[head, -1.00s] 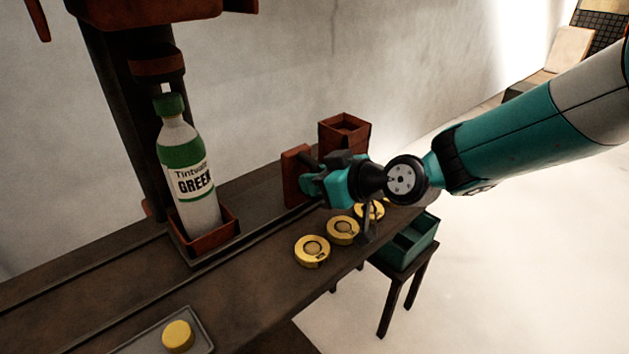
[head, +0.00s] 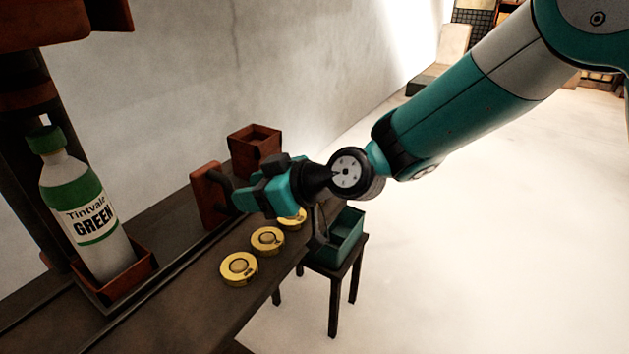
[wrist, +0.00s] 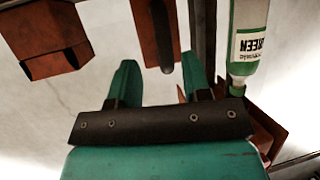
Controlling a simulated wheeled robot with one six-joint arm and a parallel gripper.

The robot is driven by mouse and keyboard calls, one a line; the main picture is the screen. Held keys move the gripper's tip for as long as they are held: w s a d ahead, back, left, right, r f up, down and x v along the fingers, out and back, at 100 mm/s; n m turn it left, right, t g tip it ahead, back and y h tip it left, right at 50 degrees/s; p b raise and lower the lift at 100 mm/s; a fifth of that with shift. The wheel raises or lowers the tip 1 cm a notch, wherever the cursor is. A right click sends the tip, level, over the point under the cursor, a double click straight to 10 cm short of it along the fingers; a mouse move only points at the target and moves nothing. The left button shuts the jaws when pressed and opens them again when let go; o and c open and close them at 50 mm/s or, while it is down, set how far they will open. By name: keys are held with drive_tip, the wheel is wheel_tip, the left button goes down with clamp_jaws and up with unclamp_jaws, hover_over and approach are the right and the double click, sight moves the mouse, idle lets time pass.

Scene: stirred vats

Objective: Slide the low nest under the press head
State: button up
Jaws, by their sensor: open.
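A green-labelled bottle (head: 85,215) stands in a low-walled red-brown nest (head: 130,275) on the bench rail, below the red-brown press head (head: 60,22). An upright red-brown plate (head: 208,200) with a dark handle stands farther along the rail. A red-brown open-topped box (head: 256,150) stands behind it. I cannot tell for sure which piece is the low nest. My gripper (head: 245,197) is at the plate's right. In the wrist view its fingers (wrist: 162,75) are open and empty, and the dark handle (wrist: 165,55) lies ahead between them, apparently untouched.
Several yellow discs (head: 238,268) lie along the bench (head: 195,300) front edge, close below my gripper. A teal bin (head: 346,232) sits on a dark stool to the right. The pale wall is behind the bench. The floor at right is clear.

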drive_tip(key=b+v, duration=0.1)
drive_tip(key=v, duration=1.1)
drive_tip(key=shift+d, duration=0.2)
drive_tip(key=shift+r, duration=0.15)
drive_tip(key=s+d+m+g+h, duration=0.4)
drive_tip(key=s+d+m+h, duration=0.4)
drive_tip(key=s+d, duration=0.9)
wheel_tip(320, 180, up, 13)
drive_tip(key=p, duration=1.3)
drive_tip(key=shift+s+d+f+h, duration=0.2)
drive_tip(key=shift+s+h, duration=0.15)
drive_tip(key=shift+h, duration=0.05)
